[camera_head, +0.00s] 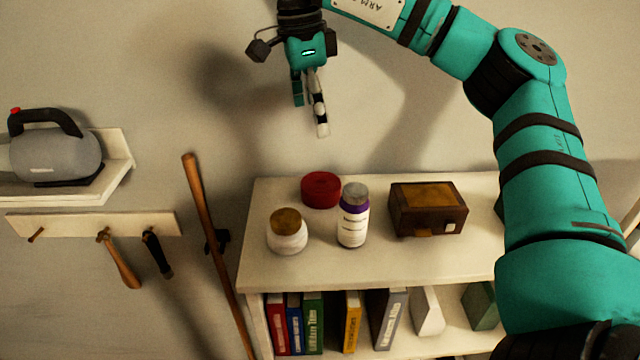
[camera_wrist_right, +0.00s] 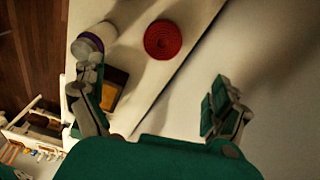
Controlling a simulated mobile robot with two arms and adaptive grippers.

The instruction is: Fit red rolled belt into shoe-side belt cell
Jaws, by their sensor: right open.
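The red rolled belt (camera_head: 321,188) lies flat on top of the white shelf unit, near its back edge by the wall. It also shows in the right wrist view (camera_wrist_right: 163,40) as a round red coil. My right gripper (camera_head: 318,118) is open and empty, above and apart from the belt, in front of the wall. In the right wrist view its two fingers (camera_wrist_right: 160,105) stand wide apart with nothing between them. My left gripper is not in view. I see no belt cell and no shoes in these views.
Beside the belt stand a jar (camera_head: 288,233) with a brown lid, a white and purple bottle (camera_head: 353,218) and a brown wooden box (camera_head: 428,208). Several books (camera_head: 312,322) fill the shelf below. A wooden pole (camera_head: 208,220) leans at the left, near a peg rail (camera_head: 70,224).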

